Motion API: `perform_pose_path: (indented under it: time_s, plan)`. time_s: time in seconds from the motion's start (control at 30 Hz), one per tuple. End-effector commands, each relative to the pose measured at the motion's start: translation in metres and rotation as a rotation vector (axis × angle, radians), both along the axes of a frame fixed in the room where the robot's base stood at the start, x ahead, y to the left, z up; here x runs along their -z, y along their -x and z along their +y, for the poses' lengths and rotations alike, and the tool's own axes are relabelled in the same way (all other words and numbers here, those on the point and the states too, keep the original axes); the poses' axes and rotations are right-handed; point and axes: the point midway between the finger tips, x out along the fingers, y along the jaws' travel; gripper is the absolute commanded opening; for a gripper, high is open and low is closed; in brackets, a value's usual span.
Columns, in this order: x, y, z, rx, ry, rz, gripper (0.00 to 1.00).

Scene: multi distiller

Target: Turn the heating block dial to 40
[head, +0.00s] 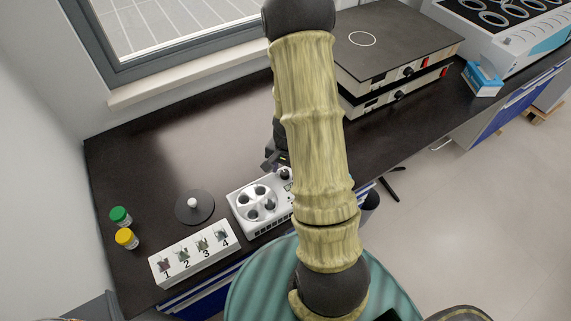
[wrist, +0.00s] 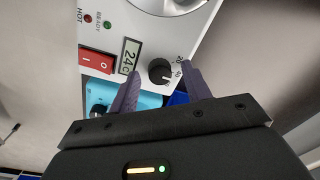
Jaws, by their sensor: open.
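The white heating block (head: 262,207) stands on the dark bench in the head view, its round metal top with dark wells showing and its right side hidden by my arm. In the wrist view its panel shows a black dial (wrist: 160,71), a display (wrist: 130,56) that seems to read 24C, and a red switch (wrist: 96,61). Small numbers are printed beside the dial; its pointer setting is too small to tell. My gripper (wrist: 160,70) is open, with one finger on each side of the dial in the picture. I cannot tell whether either finger touches it.
A grey disc (head: 195,207) with a knob and green (head: 120,215) and yellow (head: 126,238) capped vials are left. Stacked dark-topped devices (head: 395,45) stand behind right. The bench's back left is clear.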

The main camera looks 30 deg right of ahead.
Motion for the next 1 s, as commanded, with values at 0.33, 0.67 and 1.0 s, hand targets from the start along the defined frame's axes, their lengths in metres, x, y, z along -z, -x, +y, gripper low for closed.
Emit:
perform_pose_path:
  time_s: [0.33,0.67,1.0]
  plan:
    - [-0.037,0.0,-0.001,-0.002,0.002,-0.005,0.48]
    - [-0.101,0.003,-0.003,-0.003,0.002,-0.006,0.48]
    - [-0.162,0.005,-0.005,-0.002,0.001,-0.006,0.48]
